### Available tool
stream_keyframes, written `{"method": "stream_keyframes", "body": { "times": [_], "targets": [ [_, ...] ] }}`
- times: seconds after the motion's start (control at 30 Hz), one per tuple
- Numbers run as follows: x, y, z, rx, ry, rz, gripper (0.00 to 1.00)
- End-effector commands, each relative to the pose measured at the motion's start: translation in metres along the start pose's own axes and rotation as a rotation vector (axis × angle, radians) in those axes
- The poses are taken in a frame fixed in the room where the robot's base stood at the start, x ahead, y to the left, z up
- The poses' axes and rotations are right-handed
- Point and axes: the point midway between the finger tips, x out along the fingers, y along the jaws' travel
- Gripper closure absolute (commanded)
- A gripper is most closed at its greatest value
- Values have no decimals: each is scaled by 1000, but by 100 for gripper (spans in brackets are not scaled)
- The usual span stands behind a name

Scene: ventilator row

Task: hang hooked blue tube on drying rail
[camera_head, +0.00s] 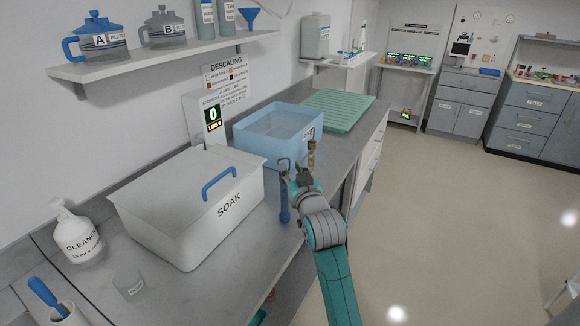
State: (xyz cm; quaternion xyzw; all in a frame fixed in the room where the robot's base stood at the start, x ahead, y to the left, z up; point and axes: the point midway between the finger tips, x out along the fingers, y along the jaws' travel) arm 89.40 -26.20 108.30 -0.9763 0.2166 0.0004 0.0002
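A blue tube (284,207) stands upright just left of my gripper, in front of the blue basin. A thin grey hook shape shows above it, near the gripper's end. My gripper (293,179) is small and dark at the end of my teal arm, over the counter's front edge. It is at or beside the tube's upper part; the fingers are too small to tell whether they close on it. I cannot pick out a drying rail with certainty. A green ribbed drainer (338,110) lies at the counter's far end.
A white SOAK box (165,230) with a blue handle fills the near counter. The open blue basin (262,143) stands behind the gripper, with a brass fitting (311,155) at its near right corner. A display post (207,118) stands by the wall. The floor at right is clear.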

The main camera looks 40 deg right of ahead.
Motion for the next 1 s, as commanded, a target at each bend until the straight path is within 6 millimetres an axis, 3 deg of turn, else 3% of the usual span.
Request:
{"method": "stream_keyframes", "body": {
  "times": [0.2, 0.4, 0.6, 0.83, 1.0],
  "targets": [
    [-47, 0, 1, 0, -1, 0, 69],
    [-78, 0, 0, 0, 0, 0, 69],
    [-93, 0, 0, 0, 0, 0, 69],
    [-95, -1, 1, 0, -1, -1, 69],
    [-111, -12, 28, -3, -20, -25, 69]
  ]
}}
